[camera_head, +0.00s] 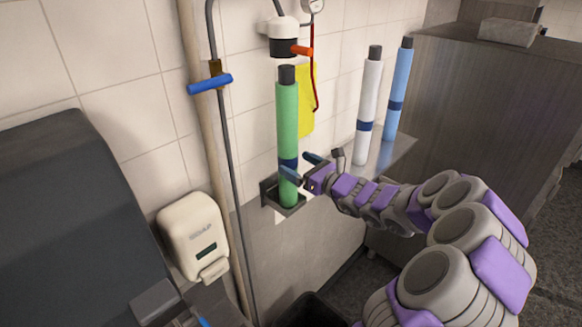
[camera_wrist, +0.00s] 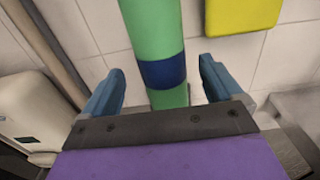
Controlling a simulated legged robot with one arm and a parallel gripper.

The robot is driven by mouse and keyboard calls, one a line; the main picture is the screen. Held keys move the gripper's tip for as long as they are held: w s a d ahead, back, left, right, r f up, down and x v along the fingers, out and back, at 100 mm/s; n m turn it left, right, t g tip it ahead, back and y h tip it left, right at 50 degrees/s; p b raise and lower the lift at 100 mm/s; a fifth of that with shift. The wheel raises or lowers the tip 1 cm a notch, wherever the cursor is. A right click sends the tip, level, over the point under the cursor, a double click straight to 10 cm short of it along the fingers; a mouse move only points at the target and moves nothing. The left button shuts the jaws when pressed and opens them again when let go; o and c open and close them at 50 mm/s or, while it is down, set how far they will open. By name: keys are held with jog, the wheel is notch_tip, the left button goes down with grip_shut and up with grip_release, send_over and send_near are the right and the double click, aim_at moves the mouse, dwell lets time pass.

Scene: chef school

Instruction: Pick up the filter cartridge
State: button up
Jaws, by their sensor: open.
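The green filter cartridge (camera_head: 287,120) stands upright in a small dark wall bracket (camera_head: 270,192) below the white filter head (camera_head: 284,42). It has a black top end and a dark blue band near its lower part. A gap shows on both sides of the cartridge. I cannot tell how deep it is between the fingers.
A white cartridge (camera_head: 369,105) and a blue cartridge (camera_head: 398,90) stand on a metal shelf (camera_head: 402,148) to the right. A yellow sheet (camera_head: 307,100) hangs behind. A soap dispenser (camera_head: 195,238), a pipe with a blue valve handle (camera_head: 210,83) and a dark appliance (camera_head: 70,220) are left.

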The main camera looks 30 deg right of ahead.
aim_at(283, 155)
jog(key=shift+w+a, duration=0.35)
jog(key=shift+a, duration=0.2)
jog(key=shift+w+a, duration=0.3)
jog(key=shift+a, duration=0.2)
jog(key=shift+w, duration=0.15)
jog(key=w, duration=0.2)
jog(key=w+d, duration=0.1)
jog(key=w, duration=0.1)
jog(key=shift+w+d+p, duration=0.2)
jog(key=shift+w+p, duration=0.1)
jog(key=shift+p, duration=0.1)
jog(key=shift+a+r, duration=0.1)
jog(key=shift+a, duration=1)
jog(key=shift+c, duration=2)
jog(key=shift+d, duration=0.8)
jog(key=c, duration=0.6)
jog(key=shift+a, duration=0.45)
jog(key=c, duration=0.6)
jog(key=shift+d, duration=0.1)
grip_shut()
